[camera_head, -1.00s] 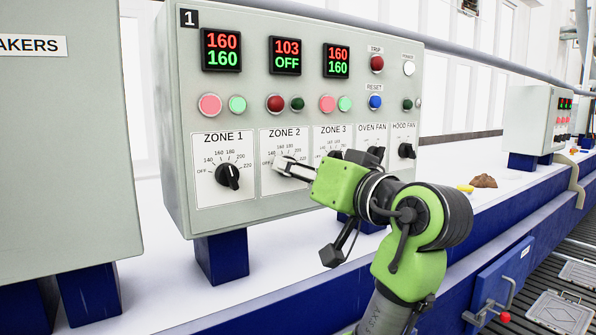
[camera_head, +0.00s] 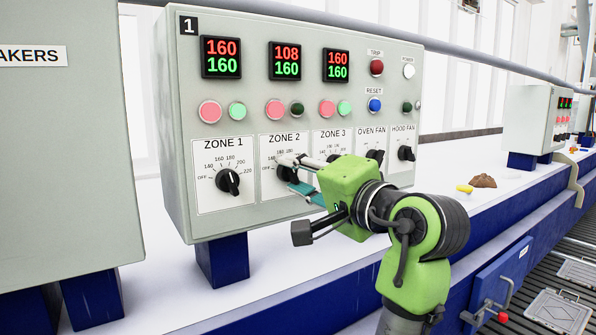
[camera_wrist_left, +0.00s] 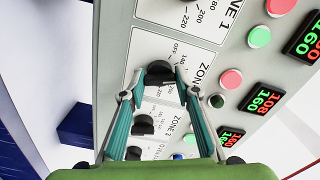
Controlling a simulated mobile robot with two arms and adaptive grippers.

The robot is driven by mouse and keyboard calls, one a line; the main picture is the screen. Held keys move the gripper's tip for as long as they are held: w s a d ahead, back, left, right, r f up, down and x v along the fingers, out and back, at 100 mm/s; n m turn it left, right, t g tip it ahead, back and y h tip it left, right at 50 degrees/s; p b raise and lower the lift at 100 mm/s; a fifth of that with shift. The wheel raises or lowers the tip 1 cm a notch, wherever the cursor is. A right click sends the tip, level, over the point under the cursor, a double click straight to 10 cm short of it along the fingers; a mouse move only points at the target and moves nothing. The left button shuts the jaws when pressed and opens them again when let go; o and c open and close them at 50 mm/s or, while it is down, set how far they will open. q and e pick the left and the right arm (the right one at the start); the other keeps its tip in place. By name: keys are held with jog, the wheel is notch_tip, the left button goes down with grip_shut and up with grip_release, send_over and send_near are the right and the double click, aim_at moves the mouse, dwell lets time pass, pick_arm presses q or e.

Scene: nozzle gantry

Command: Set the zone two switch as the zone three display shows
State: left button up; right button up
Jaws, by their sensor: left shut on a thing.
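The zone two switch, a black rotary knob (camera_wrist_left: 157,74), sits on the white ZONE 2 plate (camera_head: 268,145). My left gripper (camera_head: 287,172) is shut on this knob, with one finger on each side in the left wrist view (camera_wrist_left: 158,90). The fingers partly hide the knob and its scale in the head view. The zone two display (camera_head: 286,61) reads 108 in red over 160 in green. The zone three display (camera_head: 337,66) reads 160 over 160. The zone three knob is mostly hidden behind my gripper in the head view. My right gripper is not in view.
The zone one knob (camera_head: 228,182) is left of my gripper. The oven fan knob (camera_head: 375,158) and hood fan knob (camera_head: 406,153) are to the right. Lit lamps sit above the plates. A brown lump (camera_head: 482,181) lies on the white counter at right.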

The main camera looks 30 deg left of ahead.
pick_arm(q)
jog(key=shift+r+m, duration=0.1)
jog(key=shift+m, duration=0.4)
jog(key=o, duration=1.1)
jog(key=shift+c, duration=0.2)
jog(key=shift+a, duration=0.25)
jog(key=shift+d, duration=0.15)
